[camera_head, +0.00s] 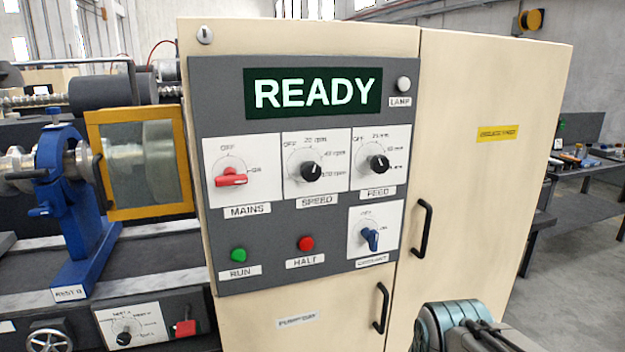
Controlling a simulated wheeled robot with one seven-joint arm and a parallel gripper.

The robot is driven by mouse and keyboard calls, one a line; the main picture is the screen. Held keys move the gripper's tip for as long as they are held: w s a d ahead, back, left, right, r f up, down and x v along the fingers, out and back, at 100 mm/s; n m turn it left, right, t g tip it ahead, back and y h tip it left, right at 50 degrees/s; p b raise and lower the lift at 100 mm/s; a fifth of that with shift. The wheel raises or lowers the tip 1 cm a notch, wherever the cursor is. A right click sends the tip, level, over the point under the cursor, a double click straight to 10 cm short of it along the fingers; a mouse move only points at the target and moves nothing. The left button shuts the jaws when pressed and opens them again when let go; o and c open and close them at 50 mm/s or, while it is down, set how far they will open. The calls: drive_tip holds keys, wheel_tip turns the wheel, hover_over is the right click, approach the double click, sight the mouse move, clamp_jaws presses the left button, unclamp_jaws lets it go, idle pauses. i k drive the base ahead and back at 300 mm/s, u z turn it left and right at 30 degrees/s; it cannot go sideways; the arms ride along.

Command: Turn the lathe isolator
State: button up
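No label that I can read says isolator. A red rotary handle (231,179) labelled MAINS sits at the left of the grey control panel (270,215), with OFF marked above it and ON to its right. The handle lies nearly horizontal, close to the ON side. The display (312,93) at the top of the panel reads READY in lit letters. Part of my arm shows at the bottom right, in front of the cabinet. My gripper's fingertips are not in view.
Black SPEED (311,172) and FEED (378,163) knobs, a blue knob (371,238), a green RUN button (238,255) and a red HALT button (305,243) share the panel. Cabinet door handles (421,228) stick out. Lathe parts with a yellow-framed guard (138,116) stand left.

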sight(229, 178)
drive_tip(key=u, duration=3.05)
drive_tip(key=i, duration=1)
drive_tip(key=z, duration=2.5)
